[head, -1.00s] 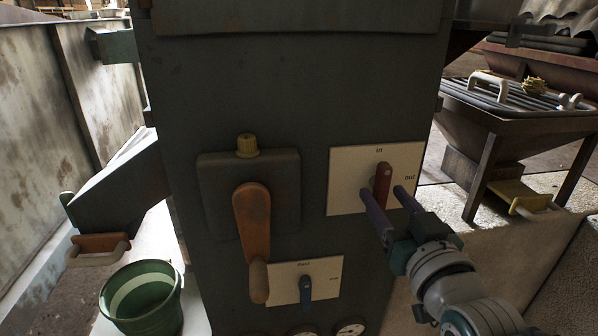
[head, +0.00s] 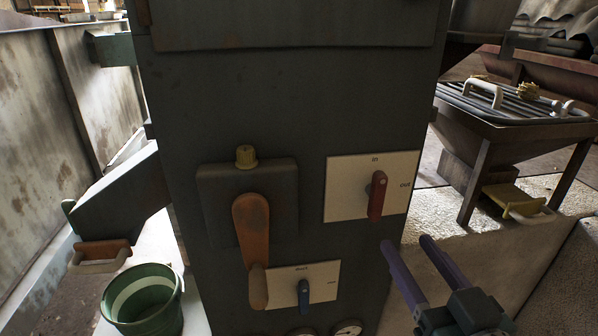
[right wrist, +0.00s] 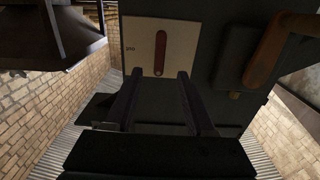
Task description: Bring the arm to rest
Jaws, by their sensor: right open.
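My right gripper (head: 408,258) is open and empty, in front of the right edge of the dark cabinet (head: 290,95). Its two purple fingers stand apart, below and to the right of the red lever (head: 377,196) and not touching it. The red lever is upright on a pale plate (head: 345,188) marked "in" and "out". In the right wrist view the fingers (right wrist: 158,80) are spread, with the red lever (right wrist: 160,53) beyond and between them. My left gripper does not show.
An orange handle (head: 252,232) sticks out from a box with a yellow knob (head: 246,157). A blue lever (head: 303,293) sits on a lower plate. A green bucket (head: 142,300) stands at lower left. A grated table (head: 510,105) stands at right.

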